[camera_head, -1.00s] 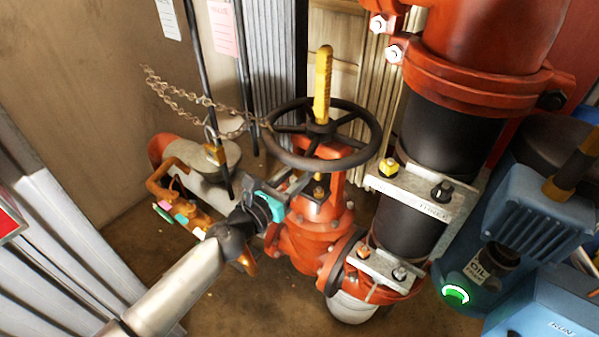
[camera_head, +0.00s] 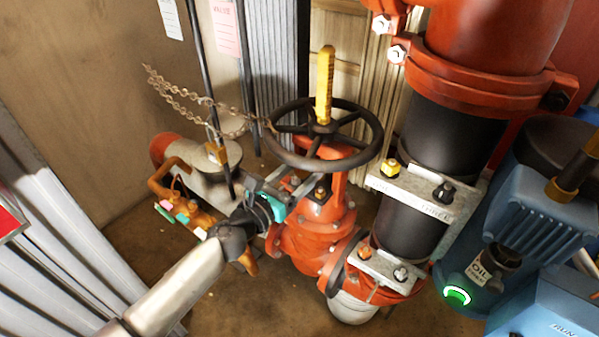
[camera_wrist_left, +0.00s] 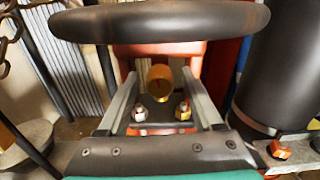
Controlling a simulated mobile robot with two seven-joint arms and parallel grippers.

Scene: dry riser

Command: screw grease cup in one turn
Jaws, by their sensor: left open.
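My left gripper (camera_head: 298,180) is open, below the black handwheel (camera_head: 374,148) at the neck of the orange valve (camera_head: 305,238). In the left wrist view, its two fingers (camera_wrist_left: 160,76) stand apart on either side of a short brass cylinder (camera_wrist_left: 160,85). I cannot tell whether this is the grease cup or part of the valve stem. A steel nut (camera_wrist_left: 140,114) and a gold nut (camera_wrist_left: 183,111) sit in front of it. In the head view a small brass piece (camera_head: 320,192) shows at the neck. My right gripper is not in view.
The handwheel rim (camera_wrist_left: 160,22) is close above the fingers. A black pipe (camera_head: 412,228) with bolted plates stands right of the valve. A chain (camera_head: 185,95) hangs at the left by dark rods. A blue motor (camera_head: 540,215) stands far right.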

